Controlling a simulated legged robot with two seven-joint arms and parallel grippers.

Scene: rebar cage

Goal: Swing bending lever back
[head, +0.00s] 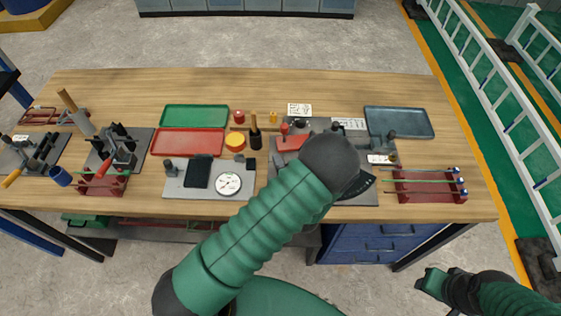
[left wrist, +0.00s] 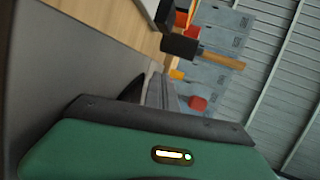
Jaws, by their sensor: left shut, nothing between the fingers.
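The bending station stands right of centre on the bench in the head view, with a grey base plate (head: 352,199) and a red block (head: 291,142). My left arm lies across it and hides much of it. I cannot make out the bending lever clearly. My left gripper (head: 366,182) is a dark shape just beyond the wrist, over the plate, shut and empty. Whether it touches the station is hidden. In the left wrist view, a grey bar (left wrist: 161,94) shows beyond my green housing. My right gripper (head: 434,283) is low at the right, off the bench; its fingers are unclear.
A red rack with rods (head: 430,186) is right of the station, below a blue-grey tray (head: 399,122). A plate with a round dial (head: 228,183) is to the left. Red (head: 187,142) and green trays lie behind it. Bare wood (head: 250,85) runs along the back.

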